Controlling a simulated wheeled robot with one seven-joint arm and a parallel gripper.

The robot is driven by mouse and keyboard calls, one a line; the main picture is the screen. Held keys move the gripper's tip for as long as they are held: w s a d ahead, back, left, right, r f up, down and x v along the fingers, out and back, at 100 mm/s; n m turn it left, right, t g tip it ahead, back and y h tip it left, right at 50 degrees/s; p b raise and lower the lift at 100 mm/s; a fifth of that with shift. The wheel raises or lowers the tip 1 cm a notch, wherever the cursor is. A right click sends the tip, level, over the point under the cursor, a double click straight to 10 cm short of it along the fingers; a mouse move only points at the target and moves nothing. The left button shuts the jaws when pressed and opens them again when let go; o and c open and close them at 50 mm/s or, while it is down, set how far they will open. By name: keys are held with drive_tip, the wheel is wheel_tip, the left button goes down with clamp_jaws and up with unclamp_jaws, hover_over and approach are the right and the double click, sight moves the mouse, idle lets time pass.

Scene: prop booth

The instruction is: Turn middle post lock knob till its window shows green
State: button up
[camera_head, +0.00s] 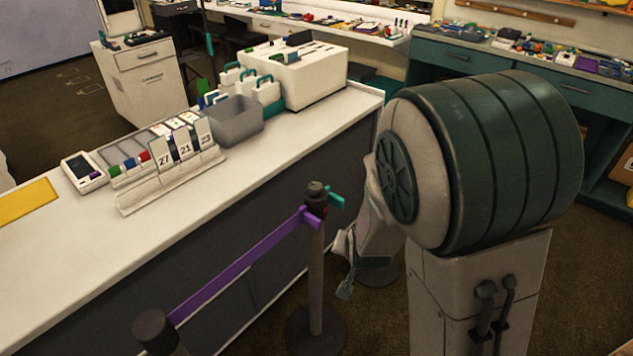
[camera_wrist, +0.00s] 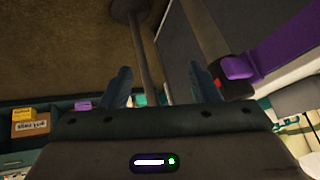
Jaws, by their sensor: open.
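The middle post (camera_head: 316,270) stands upright in front of the counter. Its dark head (camera_head: 316,190) has a purple belt clip on the left and a teal clip on the right. In the wrist view the head (camera_wrist: 236,92) is right of the fingers, and a small window (camera_wrist: 217,83) on it shows red. The lock knob cannot be told apart clearly. My gripper (camera_head: 344,265) is right of the post, lower than its head. In the wrist view my gripper (camera_wrist: 160,68) is open, with nothing held between its fingers.
A purple belt (camera_head: 240,263) runs to a nearer post (camera_head: 155,330) at lower left. Another post (camera_wrist: 145,50) stands beyond the fingers, its base partly behind my arm. The white counter (camera_head: 60,270) is close behind the middle post, carrying a grey bin (camera_head: 235,122).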

wheel_tip(320, 180, down, 3)
drive_tip(key=w+t+h, duration=0.1)
drive_tip(key=w+t, duration=0.1)
drive_tip(key=n+t+y, duration=0.3)
drive_tip(key=n+t, duration=0.2)
drive_tip(key=t, duration=0.4)
approach(316, 191)
drive_tip(key=w+p, duration=0.1)
drive_tip(key=w, duration=0.3)
drive_tip(key=w+a, duration=0.1)
drive_tip(key=w, duration=0.3)
drive_tip(key=w+p, duration=0.1)
drive_tip(key=w, duration=0.3)
drive_tip(key=shift+a+r+p, duration=0.1)
drive_tip(key=shift+a+p, duration=0.2)
drive_tip(key=shift+s, duration=0.1)
drive_tip(key=shift+c, duration=0.4)
drive_tip(key=c, duration=0.9)
